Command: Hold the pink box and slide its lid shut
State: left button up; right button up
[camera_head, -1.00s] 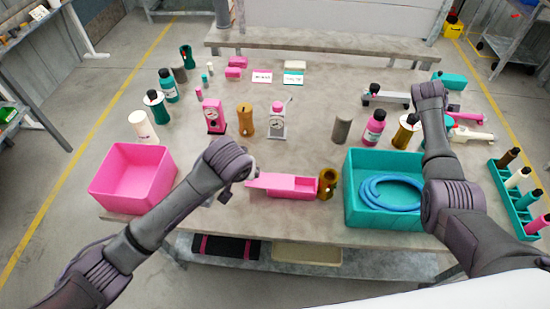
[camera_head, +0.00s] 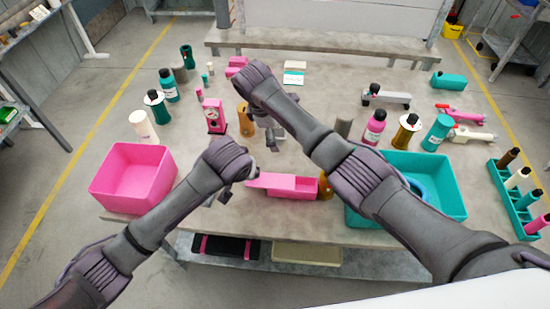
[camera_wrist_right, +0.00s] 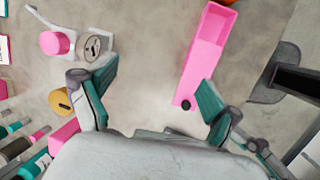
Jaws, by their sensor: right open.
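The pink box (camera_head: 295,192) lies near the table's front edge, its inside partly open. Its pink lid (camera_head: 256,182) sticks out at the left end. In the right wrist view the box (camera_wrist_right: 207,45) runs diagonally, and the lid (camera_wrist_right: 187,90) ends at a small dark knob (camera_wrist_right: 186,104). My right gripper (camera_head: 272,136) is open and empty above the table, behind the box; its spread fingers (camera_wrist_right: 158,78) show in the wrist view, the right one close to the lid's end in the picture. My left gripper (camera_head: 230,192) is just left of the lid; its fingers are mostly hidden.
A brown cylinder (camera_head: 325,187) stands at the box's right end. The teal bin (camera_head: 440,180) is to the right, partly behind my right arm, and a pink bin (camera_head: 130,178) is to the left. Gauges, including a pink one (camera_head: 213,116), and bottles stand behind.

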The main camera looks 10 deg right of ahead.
jog(key=g+h, duration=0.1)
jog(key=g, duration=0.1)
send_near(290, 182)
jog(key=r, duration=0.2)
jog(key=x, duration=1.4)
jog(key=shift+a, duration=0.3)
